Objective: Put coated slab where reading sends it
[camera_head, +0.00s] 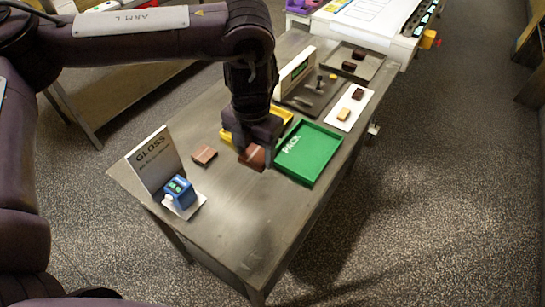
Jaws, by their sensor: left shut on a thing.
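My left gripper (256,143) points down over the table and is shut on a brown coated slab (254,158), beside the left edge of the green tray (325,171) marked PACK. Whether the held slab touches the table I cannot tell. Another brown slab (204,155) lies on the bare table to the left. A blue meter (180,191) with a green-lit display sits on a white pad at the front left; its reading is too small to tell. A card (153,158) headed GLOSS stands behind it. A yellow tray (286,116) is partly hidden behind my gripper. My right gripper is not in view.
A white card (343,124) with a dark and a tan piece lies beyond the green tray. A dark tray (373,72) with dark pieces is at the far end, near an upright sign (296,68). The table's near end (235,225) is clear.

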